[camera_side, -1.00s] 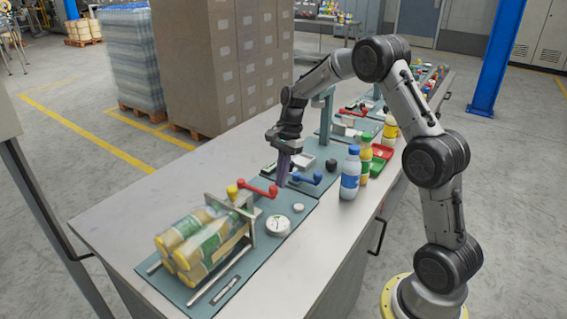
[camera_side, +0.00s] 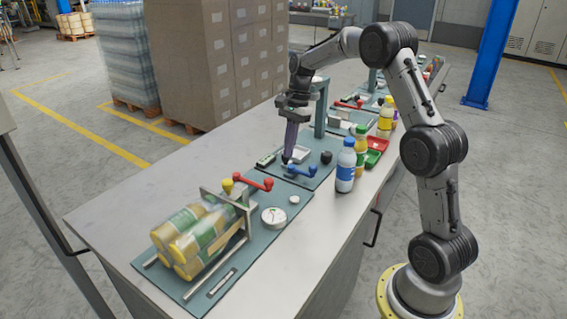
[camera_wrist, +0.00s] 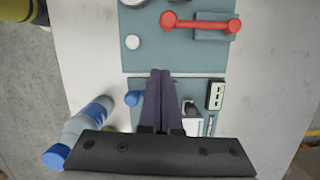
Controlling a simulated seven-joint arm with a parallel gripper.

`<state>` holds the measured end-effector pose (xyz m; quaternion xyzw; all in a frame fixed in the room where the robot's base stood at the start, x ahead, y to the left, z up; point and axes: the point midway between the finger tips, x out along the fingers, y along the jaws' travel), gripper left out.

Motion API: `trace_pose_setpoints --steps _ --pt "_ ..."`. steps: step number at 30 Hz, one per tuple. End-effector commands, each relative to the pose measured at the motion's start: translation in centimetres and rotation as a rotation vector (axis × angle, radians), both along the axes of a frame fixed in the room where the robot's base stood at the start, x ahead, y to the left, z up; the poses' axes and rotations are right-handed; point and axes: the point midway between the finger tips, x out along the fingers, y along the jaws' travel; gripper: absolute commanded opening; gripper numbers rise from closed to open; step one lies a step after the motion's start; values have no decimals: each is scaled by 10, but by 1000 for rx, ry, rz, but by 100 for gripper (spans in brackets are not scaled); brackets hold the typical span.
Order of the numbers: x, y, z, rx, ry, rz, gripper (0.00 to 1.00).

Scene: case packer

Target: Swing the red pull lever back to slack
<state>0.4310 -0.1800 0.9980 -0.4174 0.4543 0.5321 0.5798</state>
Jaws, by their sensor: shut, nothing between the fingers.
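The red pull lever (camera_side: 253,181) lies across the top of the near teal plate, beside the metal frame of the bottle clamp. Its red arm and two rounded ends also show at the top of the wrist view (camera_wrist: 205,23). My gripper (camera_side: 286,160) points down with its purple fingers together and nothing between them. It is apart from the red lever, on the far side of it, close to the blue lever (camera_side: 300,170). In the wrist view the closed fingertips (camera_wrist: 160,73) lie below the red lever, near the seam between the two plates.
Yellow-capped bottles (camera_side: 200,238) lie bundled in the clamp (camera_side: 240,215). A white dial (camera_side: 274,217) sits on the near plate. A blue-capped bottle (camera_side: 346,165) stands at the right, near other bottles and a red tray (camera_side: 375,157). A teal post (camera_side: 320,110) rises behind my gripper.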

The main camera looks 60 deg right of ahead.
Motion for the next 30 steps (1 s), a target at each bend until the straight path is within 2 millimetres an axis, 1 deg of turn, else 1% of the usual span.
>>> trace_pose_setpoints --steps 1,3,6,9,14,23,25,26,28,30 --pt "0 -3 11 -2 -4 -2 0" --pt "0 -6 22 -2 -2 -2 0" --pt "-1 -9 35 -2 -2 -1 0" --pt "-1 -11 43 -2 -1 -1 0" --pt "-2 -12 48 -1 0 -1 0" --pt "-1 -10 48 -1 0 3 0" --pt "1 -3 55 -8 -13 18 0" --pt "3 1 62 -15 -26 28 0" --pt "4 16 85 -38 -69 58 0" --pt "-3 38 110 -57 -107 96 0"
